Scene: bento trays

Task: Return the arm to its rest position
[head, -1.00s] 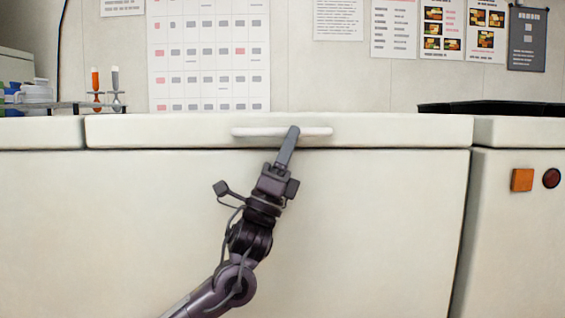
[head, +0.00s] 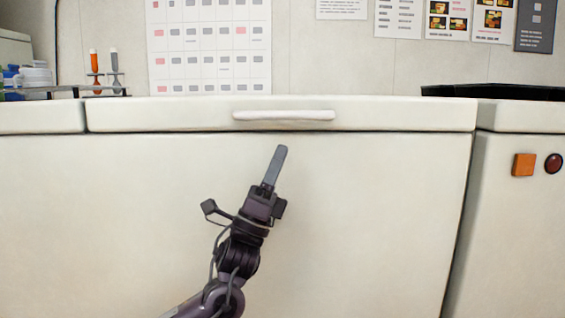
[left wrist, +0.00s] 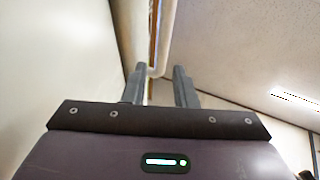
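My left gripper (head: 278,158) is in front of the white cabinet front, below the white bar handle (head: 284,115) and apart from it. The left wrist view shows its two grey fingers (left wrist: 158,78) spread with a gap between them and nothing held. The handle sits on the long white lid or panel (head: 180,115), which looks shut, with a thin dark seam under it. My right gripper is in neither current view.
An orange square (head: 523,165) and a dark red round button (head: 553,163) are on the right-hand unit. A rack with an orange tube (head: 95,69) stands at the back left. A black tray-like thing (head: 490,92) lies at the back right. The space around the gripper looks clear.

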